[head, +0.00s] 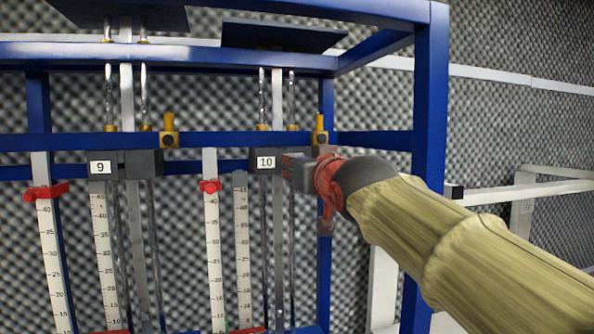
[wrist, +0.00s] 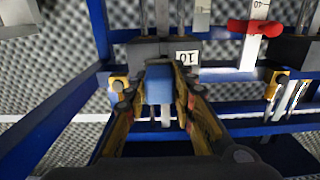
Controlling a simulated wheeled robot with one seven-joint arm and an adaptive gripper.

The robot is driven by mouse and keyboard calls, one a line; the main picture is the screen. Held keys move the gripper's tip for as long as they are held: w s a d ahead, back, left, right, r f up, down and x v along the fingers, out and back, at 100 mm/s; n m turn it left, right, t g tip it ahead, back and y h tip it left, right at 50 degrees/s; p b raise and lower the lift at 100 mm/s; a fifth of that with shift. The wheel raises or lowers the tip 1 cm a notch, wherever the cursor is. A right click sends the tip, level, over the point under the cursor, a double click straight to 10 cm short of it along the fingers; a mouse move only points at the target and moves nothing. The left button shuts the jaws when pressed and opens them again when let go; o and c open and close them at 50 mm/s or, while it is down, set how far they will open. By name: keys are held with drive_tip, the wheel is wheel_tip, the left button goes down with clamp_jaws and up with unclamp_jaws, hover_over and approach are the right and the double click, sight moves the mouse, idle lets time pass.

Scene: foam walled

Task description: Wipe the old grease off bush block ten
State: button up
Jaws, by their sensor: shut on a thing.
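Bush block ten is a dark grey block with a white "10" label (head: 265,162), on the blue frame's rail in the head view. In the wrist view the dark block (wrist: 150,50) lies straight ahead, its label upside down. My gripper (head: 304,172) is at the block's right part and hides some of it. In the wrist view my gripper (wrist: 158,92) is shut on a blue pad (wrist: 158,84). The pad is at the block's face; whether it touches I cannot tell. No grease can be made out.
Block nine (head: 103,166) sits on the same rail to the left. A yellow fitting (head: 320,134) stands just above my gripper. The blue upright (head: 428,120) stands close to my arm.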

drive_tip(key=shift+w, duration=0.1)
drive_tip(key=shift+b+v, duration=0.7)
drive_tip(key=shift+v, duration=0.8)
